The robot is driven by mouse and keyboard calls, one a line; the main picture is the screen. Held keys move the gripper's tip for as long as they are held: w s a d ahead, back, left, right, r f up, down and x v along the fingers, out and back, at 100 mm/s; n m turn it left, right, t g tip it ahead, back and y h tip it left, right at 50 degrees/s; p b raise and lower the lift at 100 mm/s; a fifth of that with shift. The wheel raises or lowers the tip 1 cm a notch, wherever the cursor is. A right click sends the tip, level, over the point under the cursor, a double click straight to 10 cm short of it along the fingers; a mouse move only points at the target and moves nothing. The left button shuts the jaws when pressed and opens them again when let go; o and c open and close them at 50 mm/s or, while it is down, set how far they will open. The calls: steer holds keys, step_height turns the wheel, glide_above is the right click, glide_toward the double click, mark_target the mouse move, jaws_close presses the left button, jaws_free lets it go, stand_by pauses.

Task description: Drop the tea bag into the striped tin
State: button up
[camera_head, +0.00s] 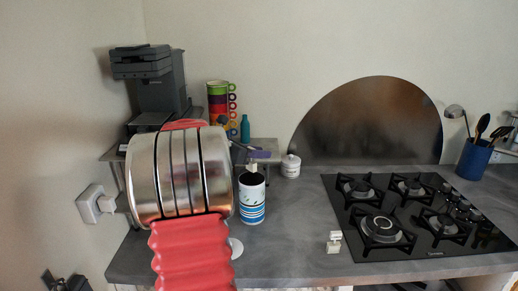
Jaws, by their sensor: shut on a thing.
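The striped tin (252,208) stands upright on the grey counter, just right of my arm's large metal joint. It is white with blue bands, and its dark open top faces up. My gripper (256,158) is small in view, directly above the tin's mouth. It is shut on a small pale thing, which looks like the tea bag (252,168). The tea bag hangs over the tin's opening, near the rim. I cannot tell whether its lower edge is inside the rim. My arm hides part of the counter left of the tin.
A white lidded jar (291,167) stands behind and right of the tin. A black gas hob (420,215) fills the right side. A small white object (334,242) sits before it. Stacked coloured cups (218,103) and a teal bottle (245,128) stand behind.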

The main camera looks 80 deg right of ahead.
mark_target(253, 161)
steer(key=shift+f, duration=1.8)
steer(key=o, duration=1.1)
steer(key=v, duration=1.2)
steer(key=shift+s, duration=0.1)
